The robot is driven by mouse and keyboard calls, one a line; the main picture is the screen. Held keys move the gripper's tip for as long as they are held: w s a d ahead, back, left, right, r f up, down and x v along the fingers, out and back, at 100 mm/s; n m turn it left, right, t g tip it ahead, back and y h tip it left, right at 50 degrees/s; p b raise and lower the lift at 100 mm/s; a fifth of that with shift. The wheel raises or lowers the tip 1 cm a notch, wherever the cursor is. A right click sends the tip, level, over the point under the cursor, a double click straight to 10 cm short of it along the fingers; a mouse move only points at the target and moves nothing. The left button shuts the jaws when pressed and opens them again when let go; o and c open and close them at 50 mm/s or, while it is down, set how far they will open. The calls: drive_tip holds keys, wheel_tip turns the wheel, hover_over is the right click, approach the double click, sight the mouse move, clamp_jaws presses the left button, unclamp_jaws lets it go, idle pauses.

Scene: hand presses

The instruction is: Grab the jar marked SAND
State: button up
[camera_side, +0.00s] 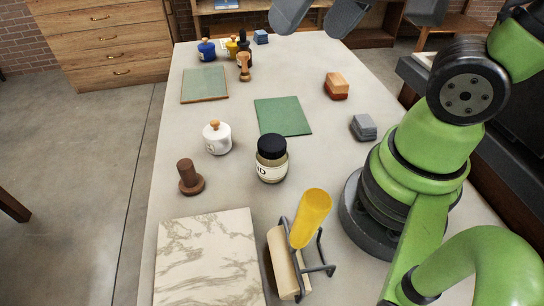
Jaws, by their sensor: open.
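A jar (271,158) with a black lid and a pale label stands upright near the middle of the table. Only the end of its lettering shows, with a D legible; the rest is turned away. My gripper (314,22) is at the top edge of the view, partly cut off. Its two grey fingers are apart with nothing seen between them. It is well clear of the jar, above the far part of the table.
A white lidded pot (217,138) and a brown wooden stamp (189,178) stand left of the jar. A green mat (283,116) lies behind it. A roller with a yellow handle (311,218) and a marble slab (208,258) are in front. Blocks (336,86) lie to the right.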

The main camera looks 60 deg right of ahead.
sight(271, 142)
drive_tip(key=w+f+g, duration=0.1)
drive_tip(key=f, duration=0.3)
drive_tip(key=w+f+g+h, duration=0.1)
drive_tip(key=w+f+g, duration=0.1)
drive_tip(key=f, duration=0.2)
drive_tip(key=w+f+n+g, duration=0.1)
drive_tip(key=f+g, duration=0.1)
drive_tip(key=f, duration=0.2)
drive_tip(key=shift+w+a+f, duration=0.2)
drive_tip(key=shift+w, duration=0.2)
wheel_tip(271, 142, down, 5)
drive_tip(key=shift+f, duration=0.2)
drive_tip(key=shift+w+a+f, duration=0.1)
drive_tip(key=shift+w+f, duration=0.05)
drive_tip(key=shift+f, duration=0.75)
drive_tip(key=shift+w+a+f, duration=0.1)
drive_tip(key=shift+w+f, duration=0.05)
drive_tip(key=shift+f, duration=0.75)
drive_tip(key=shift+w+f, duration=0.15)
drive_tip(key=shift+f, duration=0.75)
drive_tip(key=shift+c, duration=0.2)
drive_tip(key=c, duration=1.1)
